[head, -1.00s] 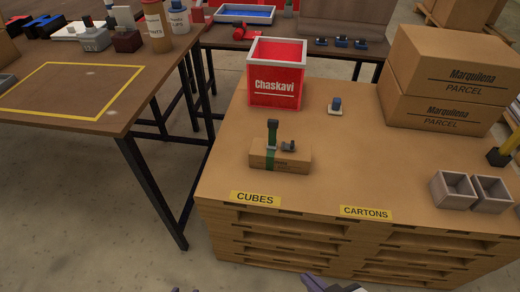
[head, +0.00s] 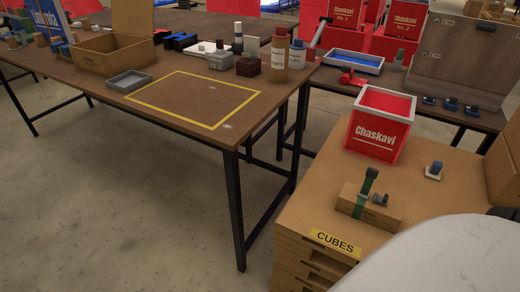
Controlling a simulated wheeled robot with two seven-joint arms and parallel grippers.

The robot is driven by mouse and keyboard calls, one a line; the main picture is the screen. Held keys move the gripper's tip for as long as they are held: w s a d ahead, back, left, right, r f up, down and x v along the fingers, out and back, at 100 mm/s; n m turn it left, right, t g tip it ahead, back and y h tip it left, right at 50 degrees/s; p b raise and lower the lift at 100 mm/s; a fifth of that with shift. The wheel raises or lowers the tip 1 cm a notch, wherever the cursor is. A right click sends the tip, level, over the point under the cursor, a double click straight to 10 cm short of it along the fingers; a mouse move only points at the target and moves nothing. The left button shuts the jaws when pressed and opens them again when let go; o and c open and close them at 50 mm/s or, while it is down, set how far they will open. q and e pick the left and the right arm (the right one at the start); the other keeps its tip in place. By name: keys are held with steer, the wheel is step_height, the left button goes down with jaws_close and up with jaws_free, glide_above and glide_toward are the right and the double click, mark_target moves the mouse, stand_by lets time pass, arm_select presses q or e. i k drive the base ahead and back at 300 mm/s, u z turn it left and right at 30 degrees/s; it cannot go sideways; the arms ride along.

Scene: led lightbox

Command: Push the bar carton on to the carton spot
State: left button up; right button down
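A small brown carton (head: 384,213) with a green band and a dark upright bar on top sits on the wooden pallet stack (head: 310,190), behind the yellow CUBES label (head: 335,242). It looks like the bar carton. A yellow rectangle outline (head: 195,98) is marked on the brown table at left, and its inside is empty. I cannot tell whether this is the carton spot. The CARTONS label is out of view. Neither gripper is in view. A large pale rounded shape, likely my own arm, covers the lower right and hides part of the stack.
A red Chaskavi box (head: 370,135) stands behind the carton, with a small blue-topped piece (head: 434,170) to its right. Bottles (head: 279,55), a grey tray (head: 129,80) and an open cardboard box (head: 108,55) stand around the outline. A floor gap separates table and stack.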

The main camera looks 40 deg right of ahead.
mark_target(354, 204)
steer(key=u, duration=1.7)
steer(key=k, duration=1.05)
steer(key=z, duration=2.05)
